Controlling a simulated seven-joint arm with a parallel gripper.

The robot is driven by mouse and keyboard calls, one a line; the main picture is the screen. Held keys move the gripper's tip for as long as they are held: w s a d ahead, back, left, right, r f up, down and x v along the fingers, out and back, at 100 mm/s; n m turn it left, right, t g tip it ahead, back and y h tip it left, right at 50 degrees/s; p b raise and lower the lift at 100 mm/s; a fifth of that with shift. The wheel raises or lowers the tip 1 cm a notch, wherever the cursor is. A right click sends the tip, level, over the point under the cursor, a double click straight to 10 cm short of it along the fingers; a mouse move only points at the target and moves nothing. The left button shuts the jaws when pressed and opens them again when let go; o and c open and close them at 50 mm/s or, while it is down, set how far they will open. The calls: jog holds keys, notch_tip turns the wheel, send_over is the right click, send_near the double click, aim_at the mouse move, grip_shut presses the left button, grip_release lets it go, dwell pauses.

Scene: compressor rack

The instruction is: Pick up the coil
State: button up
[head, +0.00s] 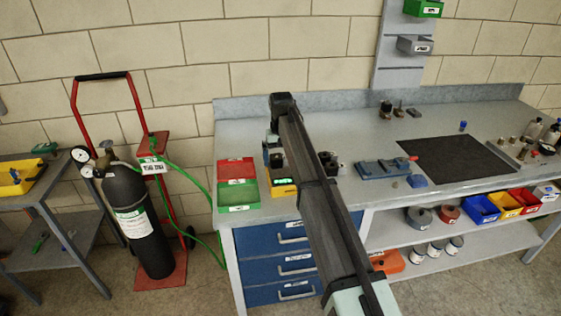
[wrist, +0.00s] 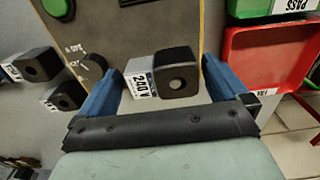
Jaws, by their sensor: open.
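A coil (wrist: 178,76), a dark block with a round hole in its face and a white 240 V label on its side, lies between my finger tips in the wrist view. My gripper (wrist: 163,68) is open, with one blue finger on each side of the coil and a visible gap to it on both sides. I cannot tell how far the fingers reach down beside it. The coil sits on or just over a grey panel (wrist: 120,25) with a yellowish edge.
Two similar labelled blocks (wrist: 67,97) (wrist: 38,65) stand left in the wrist view. A green button (wrist: 57,8) and a dark knob (wrist: 92,66) are on the panel. A red tray (head: 235,172) and a green tray (head: 238,196) lie beside it. A blue vise-like tool (head: 383,168) lies right.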

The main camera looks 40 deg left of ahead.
aim_at(281, 155)
jog(key=shift+c, duration=0.3)
jog(key=c, duration=1)
jog(key=shift+r, duration=11.5)
jog(key=shift+c, duration=0.2)
